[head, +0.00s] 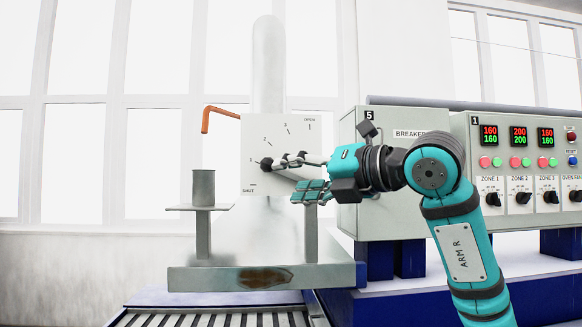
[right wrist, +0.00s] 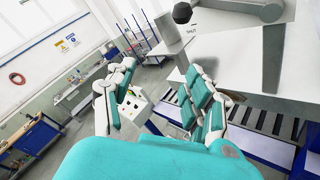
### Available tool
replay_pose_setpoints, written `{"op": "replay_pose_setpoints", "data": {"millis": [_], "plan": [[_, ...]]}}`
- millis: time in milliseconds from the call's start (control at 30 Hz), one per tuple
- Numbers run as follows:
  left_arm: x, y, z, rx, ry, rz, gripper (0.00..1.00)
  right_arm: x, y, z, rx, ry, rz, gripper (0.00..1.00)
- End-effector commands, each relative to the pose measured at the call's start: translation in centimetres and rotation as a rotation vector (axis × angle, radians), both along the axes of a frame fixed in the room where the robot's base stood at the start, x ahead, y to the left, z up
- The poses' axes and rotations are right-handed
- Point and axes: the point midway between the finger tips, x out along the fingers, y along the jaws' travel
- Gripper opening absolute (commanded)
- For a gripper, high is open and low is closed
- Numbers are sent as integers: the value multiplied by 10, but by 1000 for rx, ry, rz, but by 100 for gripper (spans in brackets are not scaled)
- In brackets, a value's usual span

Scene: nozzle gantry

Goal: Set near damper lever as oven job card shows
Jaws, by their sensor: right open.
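The damper plate (head: 292,135) is white, with marks from SHUT through 1, 2 and 3 to OPEN. The damper lever's black knob (head: 266,164) lies close to mark 1; the rest of the lever is largely hidden behind my right gripper. My right gripper (head: 291,181) is open in front of the plate, its fingers just right of the knob. In the right wrist view a black knob (right wrist: 182,12) shows at the top, beyond the open fingers (right wrist: 162,95), with nothing held between them. I cannot tell whether a finger touches the lever. No job card is readable. My left gripper is out of view.
An orange bent rod (head: 221,110) sticks out left of the plate. A grey cup (head: 203,187) stands on a small shelf. Right are the breaker box (head: 385,214) and oven panel (head: 515,140) with zone displays. A roller conveyor (head: 215,318) runs below.

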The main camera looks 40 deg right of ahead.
Motion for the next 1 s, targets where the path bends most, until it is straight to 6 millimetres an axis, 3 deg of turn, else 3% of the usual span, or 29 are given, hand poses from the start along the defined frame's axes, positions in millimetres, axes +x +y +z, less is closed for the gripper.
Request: {"op": "replay_pose_setpoints", "data": {"millis": [33, 100, 267, 467, 1000], "plan": [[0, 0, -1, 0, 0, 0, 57, -19, -11, 12, -14, -36, -67, 53], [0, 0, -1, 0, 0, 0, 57, -35, -22, 21, -18, -63, -133, 53], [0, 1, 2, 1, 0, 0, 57, -40, -30, 28, -18, -81, -179, 53], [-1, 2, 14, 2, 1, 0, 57, -6, -28, 30, -16, -77, -177, 53], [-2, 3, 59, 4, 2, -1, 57, 105, -22, 31, -16, -78, -172, 53]]}}
